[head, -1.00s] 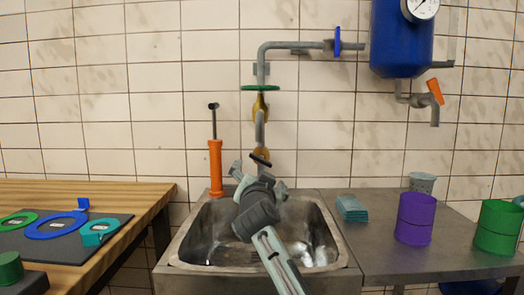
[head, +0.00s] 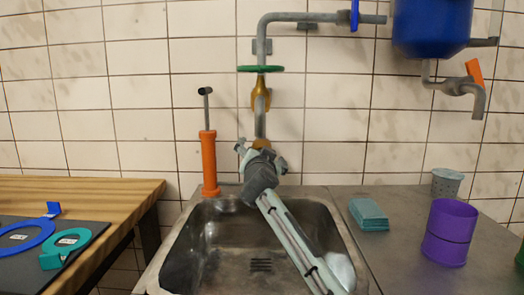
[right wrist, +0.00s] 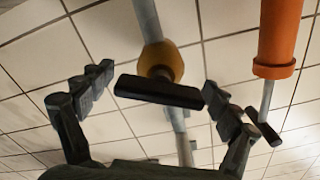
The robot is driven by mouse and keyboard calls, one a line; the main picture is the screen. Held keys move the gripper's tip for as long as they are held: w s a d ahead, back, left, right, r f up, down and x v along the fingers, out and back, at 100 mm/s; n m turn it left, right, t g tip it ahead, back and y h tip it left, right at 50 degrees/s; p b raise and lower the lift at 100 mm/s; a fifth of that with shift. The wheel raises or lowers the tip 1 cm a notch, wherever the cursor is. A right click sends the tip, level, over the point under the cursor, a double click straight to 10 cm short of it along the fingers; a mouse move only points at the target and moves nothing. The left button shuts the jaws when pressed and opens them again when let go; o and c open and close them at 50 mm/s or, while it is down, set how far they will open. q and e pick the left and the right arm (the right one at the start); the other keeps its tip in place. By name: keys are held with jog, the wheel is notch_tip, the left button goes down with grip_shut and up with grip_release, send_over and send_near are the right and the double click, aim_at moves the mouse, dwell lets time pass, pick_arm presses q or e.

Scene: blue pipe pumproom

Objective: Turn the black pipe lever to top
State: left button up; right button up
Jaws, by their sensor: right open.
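The black pipe lever (right wrist: 158,92) lies roughly crosswise on a brass valve (right wrist: 160,62) on the grey vertical pipe in the right wrist view. My right gripper (right wrist: 157,80) is open, with one finger on each side of the lever's ends; whether they touch it I cannot tell. In the head view my right gripper (head: 262,157) is in front of the lower brass fitting (head: 265,144) above the sink's back edge, and it hides the lever. My left gripper is not in view.
A metal sink (head: 215,235) lies below. An orange hand pump (head: 209,163) stands left of the pipe. A wooden table (head: 80,192) is at left.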

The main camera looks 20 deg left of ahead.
jog(key=shift+w+a, duration=0.2)
jog(key=shift+w, duration=0.5)
jog(key=shift+c, duration=0.2)
jog(key=c, duration=1.2)
